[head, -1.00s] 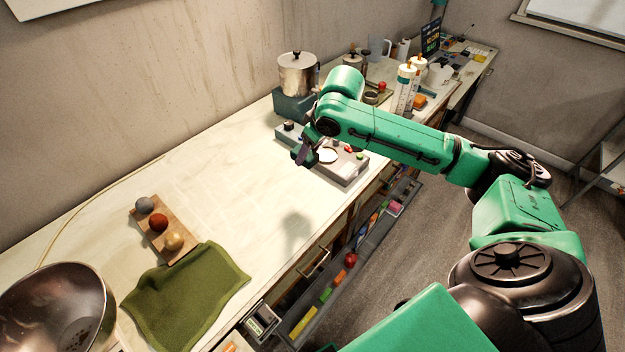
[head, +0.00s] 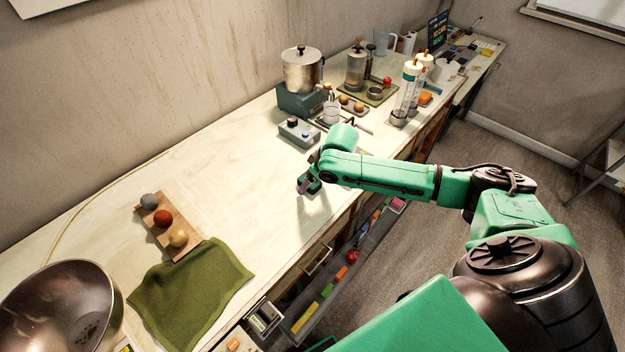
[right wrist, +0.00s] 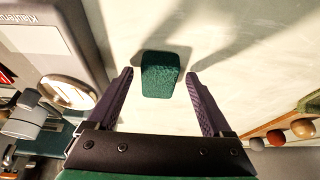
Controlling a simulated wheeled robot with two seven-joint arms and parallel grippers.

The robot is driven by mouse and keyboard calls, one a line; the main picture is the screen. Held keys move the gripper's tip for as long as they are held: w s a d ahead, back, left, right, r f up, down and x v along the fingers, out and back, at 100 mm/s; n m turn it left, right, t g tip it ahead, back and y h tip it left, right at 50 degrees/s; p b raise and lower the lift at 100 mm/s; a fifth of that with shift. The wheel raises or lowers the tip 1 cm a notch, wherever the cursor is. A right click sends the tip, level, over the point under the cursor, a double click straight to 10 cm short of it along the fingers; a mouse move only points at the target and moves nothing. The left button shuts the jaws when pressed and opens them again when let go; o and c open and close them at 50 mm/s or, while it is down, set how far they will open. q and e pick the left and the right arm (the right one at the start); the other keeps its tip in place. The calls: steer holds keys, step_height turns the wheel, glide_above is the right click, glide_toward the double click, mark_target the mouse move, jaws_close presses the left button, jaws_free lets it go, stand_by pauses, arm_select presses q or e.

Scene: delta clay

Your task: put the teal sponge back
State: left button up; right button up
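The teal sponge (right wrist: 160,75) shows in the right wrist view as a dark green block over the pale counter, with a shadow beside it. My right gripper (right wrist: 160,85) is open, one finger on each side of the sponge, with a visible gap to both. The sponge looks as if it rests on the counter, but its exact height is hard to tell. In the head view my right gripper (head: 307,186) is low over the counter near its front edge, and the arm partly hides the spot. My left gripper is not in view.
A grey device (head: 299,132) and a metal pot (head: 302,68) stand behind the gripper. A ball rack (head: 168,227), a green cloth (head: 190,295) and a metal bowl (head: 58,305) lie to the left. The counter between is clear. An open drawer (head: 325,285) runs below the edge.

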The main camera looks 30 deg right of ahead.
steer(key=shift+r, duration=0.25)
steer(key=b+v, duration=0.1)
steer(key=v, duration=1)
steer(key=shift+s+r, duration=0.25)
steer(key=shift+r, duration=0.1)
steer(key=shift+d, duration=0.1)
